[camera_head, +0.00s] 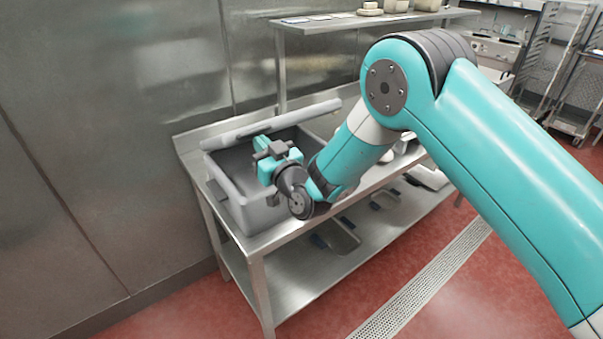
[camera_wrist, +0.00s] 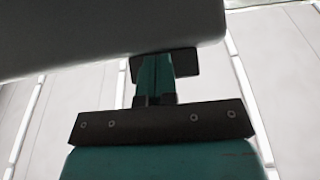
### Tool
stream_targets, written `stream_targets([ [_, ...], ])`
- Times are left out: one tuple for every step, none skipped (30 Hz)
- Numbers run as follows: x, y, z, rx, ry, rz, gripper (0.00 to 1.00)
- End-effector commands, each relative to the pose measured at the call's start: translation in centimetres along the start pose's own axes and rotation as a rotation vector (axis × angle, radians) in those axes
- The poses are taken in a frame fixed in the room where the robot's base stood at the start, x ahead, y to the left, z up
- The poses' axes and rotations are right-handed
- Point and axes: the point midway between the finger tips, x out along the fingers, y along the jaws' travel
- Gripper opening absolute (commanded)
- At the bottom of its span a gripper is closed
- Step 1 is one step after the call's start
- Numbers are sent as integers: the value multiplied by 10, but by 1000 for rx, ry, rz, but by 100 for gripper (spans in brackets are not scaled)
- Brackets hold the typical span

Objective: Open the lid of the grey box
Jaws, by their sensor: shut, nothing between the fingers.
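The grey box (camera_head: 228,194) stands on the steel table, and its inside shows from above. Its grey lid (camera_head: 290,118) is raised clear of the rim and shows nearly edge-on above the box's far side. My gripper (camera_head: 262,142) is over the box opening, just in front of the lid. Its fingers are together and empty. In the wrist view the shut fingers (camera_wrist: 155,70) reach up to a grey slab, apparently the lid (camera_wrist: 100,35), which hides their tips. I cannot tell whether they touch it.
The steel table (camera_head: 258,243) has a lower shelf with pans. A raised shelf (camera_head: 330,24) with bowls is behind it. A metal wall (camera_head: 110,130) is close on the left. My arm hides the table's right part. Red floor with a drain grate (camera_head: 425,285) is in front.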

Motion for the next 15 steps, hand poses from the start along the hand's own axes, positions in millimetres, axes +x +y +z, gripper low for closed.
stream_targets([
  [0,0,0,0,0,0,0],
  [0,0,0,0,0,0,0],
  [0,0,0,0,0,0,0],
  [0,0,0,0,0,0,0],
  [0,0,0,0,0,0,0],
  [1,0,-1,0,0,0,0],
  [2,0,-2,0,0,0,0],
  [2,0,-3,0,0,0,0],
  [4,0,-5,0,0,0,0],
  [5,0,-6,0,0,0,0],
  [6,0,-7,0,0,0,0],
  [8,0,-7,0,-1,0,0],
  [9,0,-8,0,-1,0,0],
  [10,0,-8,0,-1,0,0],
  [11,0,-9,0,-1,0,0],
])
